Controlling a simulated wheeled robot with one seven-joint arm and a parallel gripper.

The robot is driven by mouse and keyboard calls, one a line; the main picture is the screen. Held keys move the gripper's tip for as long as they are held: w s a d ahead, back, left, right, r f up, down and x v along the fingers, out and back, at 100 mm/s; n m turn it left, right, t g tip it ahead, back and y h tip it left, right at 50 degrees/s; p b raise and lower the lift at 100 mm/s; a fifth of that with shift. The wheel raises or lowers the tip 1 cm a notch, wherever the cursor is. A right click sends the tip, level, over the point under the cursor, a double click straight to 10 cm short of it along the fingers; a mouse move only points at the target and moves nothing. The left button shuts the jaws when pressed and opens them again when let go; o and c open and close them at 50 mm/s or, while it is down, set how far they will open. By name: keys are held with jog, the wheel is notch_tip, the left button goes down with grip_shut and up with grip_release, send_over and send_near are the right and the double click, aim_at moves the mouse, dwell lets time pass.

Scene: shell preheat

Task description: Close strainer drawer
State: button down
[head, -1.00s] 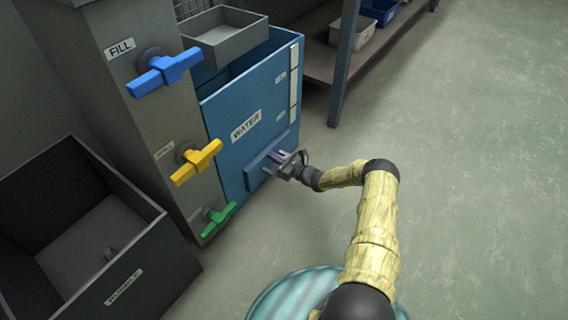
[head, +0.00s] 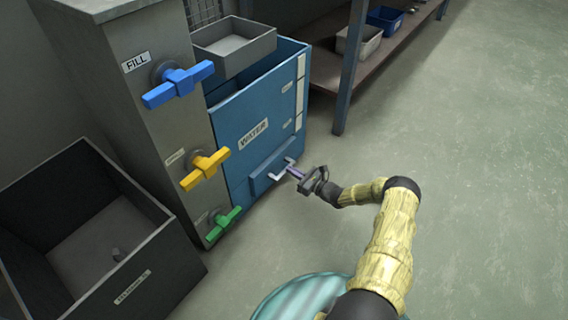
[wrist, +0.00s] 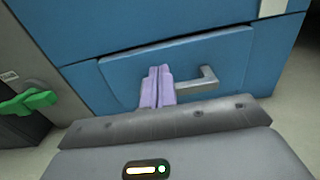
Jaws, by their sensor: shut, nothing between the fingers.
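The strainer drawer (head: 262,180) is a small blue front with a grey L-shaped handle, low on the blue WATER tank (head: 228,135). Its front looks close to the tank face in the head view; I cannot tell whether it is fully flush. In the wrist view the drawer front (wrist: 125,78) fills the middle, with the handle (wrist: 197,83) right of my fingers. My gripper (head: 291,170) is shut and empty in front of the drawer. Its lavender fingertips (wrist: 158,72) point at the drawer front, beside the handle; I cannot tell whether they touch it.
A grey column with blue (head: 178,84), yellow (head: 205,168) and green (head: 223,222) valve handles stands left of the tank. A dark open bin (head: 155,268) is at lower left. A grey tray (head: 262,48) sits atop the tank. A shelf post (head: 348,85) stands behind; floor at right is clear.

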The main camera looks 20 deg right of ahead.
jog(key=p+v, duration=0.2)
jog(key=v, duration=0.5)
jog(key=shift+p, duration=0.35)
jog(key=shift+s, duration=0.15)
